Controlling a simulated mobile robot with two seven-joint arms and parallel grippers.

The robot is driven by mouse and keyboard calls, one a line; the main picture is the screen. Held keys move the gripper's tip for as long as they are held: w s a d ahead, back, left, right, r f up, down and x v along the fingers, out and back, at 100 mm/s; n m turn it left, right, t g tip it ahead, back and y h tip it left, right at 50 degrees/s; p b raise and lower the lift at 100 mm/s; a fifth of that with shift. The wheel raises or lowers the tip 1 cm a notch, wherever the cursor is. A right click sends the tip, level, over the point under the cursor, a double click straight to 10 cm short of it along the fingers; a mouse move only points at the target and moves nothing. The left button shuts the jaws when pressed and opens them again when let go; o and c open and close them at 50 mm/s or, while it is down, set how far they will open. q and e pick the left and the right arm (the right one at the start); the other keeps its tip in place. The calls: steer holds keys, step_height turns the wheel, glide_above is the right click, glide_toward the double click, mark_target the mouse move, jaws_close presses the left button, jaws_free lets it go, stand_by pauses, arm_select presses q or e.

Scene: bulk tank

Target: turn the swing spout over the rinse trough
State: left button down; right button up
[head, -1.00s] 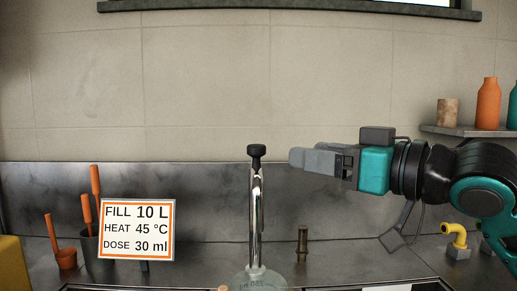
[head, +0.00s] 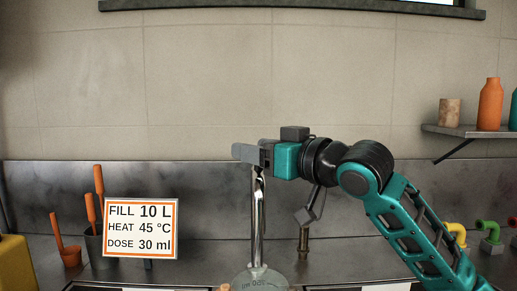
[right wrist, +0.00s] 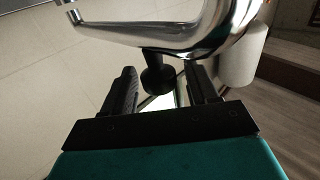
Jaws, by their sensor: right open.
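The swing spout (head: 258,215) is a chrome pipe standing upright at the middle of the counter in the head view. Its black knob is hidden there behind my right gripper (head: 250,153). In the right wrist view the curved chrome spout (right wrist: 170,32) crosses the top, and the black knob (right wrist: 158,78) shows between the two fingers of my right gripper (right wrist: 160,85). The fingers are apart, with a gap on each side of the knob. My left gripper is not in view. I cannot make out the rinse trough clearly.
A clear round vessel (head: 260,278) stands below the spout. A sign (head: 141,228) and a pot of orange-handled tools (head: 95,245) are at left. A brown fitting (head: 303,243) and yellow and green pipes (head: 487,228) are at right. A shelf (head: 470,130) holds bottles.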

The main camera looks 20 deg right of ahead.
jaws_close()
stand_by(0.5)
